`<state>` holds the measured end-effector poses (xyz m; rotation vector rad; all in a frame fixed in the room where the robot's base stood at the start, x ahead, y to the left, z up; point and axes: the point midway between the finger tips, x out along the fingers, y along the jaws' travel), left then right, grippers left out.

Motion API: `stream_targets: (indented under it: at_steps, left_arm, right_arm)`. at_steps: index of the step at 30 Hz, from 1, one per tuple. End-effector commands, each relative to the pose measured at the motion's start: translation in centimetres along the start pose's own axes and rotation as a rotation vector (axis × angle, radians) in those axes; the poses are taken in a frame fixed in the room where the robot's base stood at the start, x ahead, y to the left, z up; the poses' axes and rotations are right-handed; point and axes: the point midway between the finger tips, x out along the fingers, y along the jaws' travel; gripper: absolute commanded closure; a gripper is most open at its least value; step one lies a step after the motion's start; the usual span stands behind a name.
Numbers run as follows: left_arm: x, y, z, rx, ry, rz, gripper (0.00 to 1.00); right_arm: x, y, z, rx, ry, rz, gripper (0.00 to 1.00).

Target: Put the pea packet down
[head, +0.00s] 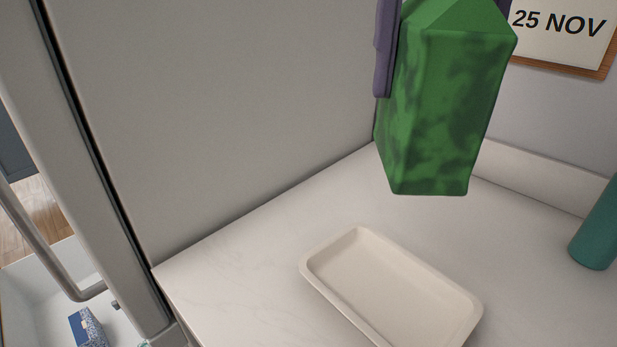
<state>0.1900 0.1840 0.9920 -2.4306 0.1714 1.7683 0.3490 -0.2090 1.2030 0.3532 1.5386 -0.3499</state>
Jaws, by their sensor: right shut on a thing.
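The pea packet (445,115) is a green, mottled carton-like pack with a peaked top. It hangs upright in the upper right of the head view, its lower end appearing above the white counter. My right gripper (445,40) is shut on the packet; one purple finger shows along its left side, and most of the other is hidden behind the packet. My left gripper is not in view.
A shallow cream tray (318,283), empty, lies on the counter (235,290) below the packet. A teal cylinder (598,232) stands at the right edge. A tall grey panel (220,110) borders the left. A sign (560,30) reads 25 NOV. A blue box (88,328) sits low left.

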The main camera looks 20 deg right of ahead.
Motion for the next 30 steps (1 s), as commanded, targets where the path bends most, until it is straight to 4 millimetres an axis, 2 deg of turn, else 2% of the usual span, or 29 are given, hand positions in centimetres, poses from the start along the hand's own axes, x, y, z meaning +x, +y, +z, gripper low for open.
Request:
stream_targets:
  at_steps: [4,8,10,14,21,24,30]
  left_arm:
    - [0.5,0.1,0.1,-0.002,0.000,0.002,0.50]
    - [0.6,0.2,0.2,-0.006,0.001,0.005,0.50]
    - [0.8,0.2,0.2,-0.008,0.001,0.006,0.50]
    - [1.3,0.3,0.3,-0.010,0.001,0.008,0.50]
    - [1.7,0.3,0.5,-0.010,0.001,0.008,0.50]
    - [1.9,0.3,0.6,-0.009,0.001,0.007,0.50]
    - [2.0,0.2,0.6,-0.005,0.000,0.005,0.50]
  right_arm:
    - [0.5,-0.3,0.3,-0.231,0.001,0.000,1.00]
    - [0.9,-0.5,0.4,-0.332,0.002,-0.001,1.00]
    - [1.8,-0.5,0.4,-0.353,0.003,-0.002,1.00]
    - [4.8,-0.6,0.3,-0.358,0.008,-0.004,1.00]
    - [11.6,-0.6,0.2,-0.356,0.007,-0.004,1.00]
    - [13.9,-0.6,0.2,-0.357,0.005,-0.003,1.00]
    - [16.2,-0.5,0.3,-0.357,0.002,-0.002,1.00]
